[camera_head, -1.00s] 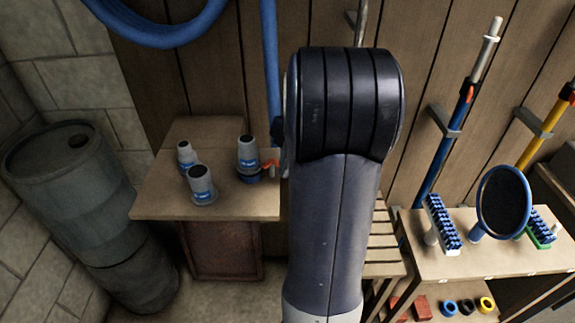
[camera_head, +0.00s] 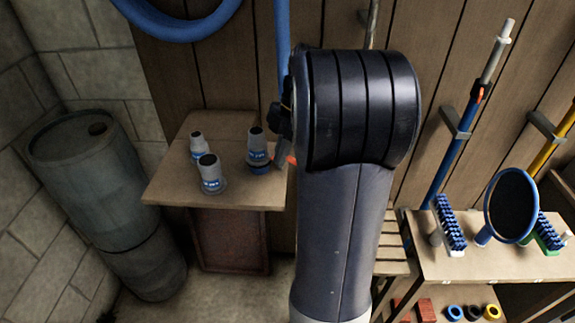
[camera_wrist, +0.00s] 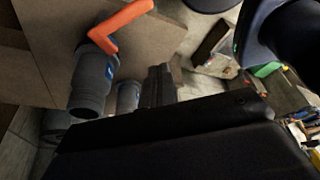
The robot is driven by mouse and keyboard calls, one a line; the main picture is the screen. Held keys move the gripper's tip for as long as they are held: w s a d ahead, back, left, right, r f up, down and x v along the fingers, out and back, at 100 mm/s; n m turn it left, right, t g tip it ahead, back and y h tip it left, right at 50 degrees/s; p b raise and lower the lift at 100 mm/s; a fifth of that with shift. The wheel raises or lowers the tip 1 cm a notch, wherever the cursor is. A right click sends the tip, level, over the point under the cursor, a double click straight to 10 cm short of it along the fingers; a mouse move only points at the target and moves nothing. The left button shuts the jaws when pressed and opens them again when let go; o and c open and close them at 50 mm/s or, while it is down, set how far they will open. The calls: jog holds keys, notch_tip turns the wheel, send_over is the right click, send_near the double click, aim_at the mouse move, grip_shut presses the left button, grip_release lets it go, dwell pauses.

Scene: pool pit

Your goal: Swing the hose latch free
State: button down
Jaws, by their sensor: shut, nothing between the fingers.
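The orange latch (camera_head: 291,160) shows as a small piece beside the rightmost grey hose fitting (camera_head: 257,147), partly hidden by my gripper and arm. In the wrist view the latch is a bent orange lever (camera_wrist: 121,24) at the upper left, by the grey fitting (camera_wrist: 92,80) with a blue label. My gripper (camera_head: 283,152) is left of my forearm, close to the latch and mostly hidden. In the wrist view my gripper (camera_wrist: 158,75) is shut and empty, to the right of the fitting and latch. Whether a finger touches the latch cannot be told.
Two more grey fittings (camera_head: 211,174) (camera_head: 198,147) stand on the wooden table (camera_head: 170,187). A blue hose (camera_head: 283,60) hangs behind. A grey barrel (camera_head: 85,180) stands at left. At right, a bench (camera_head: 470,265) holds brushes and a round blue-rimmed net (camera_head: 512,205).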

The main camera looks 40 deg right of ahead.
jog(key=w+v, duration=0.1)
jog(key=v, duration=0.5)
jog(key=shift+r, duration=0.1)
dwell(0.4)
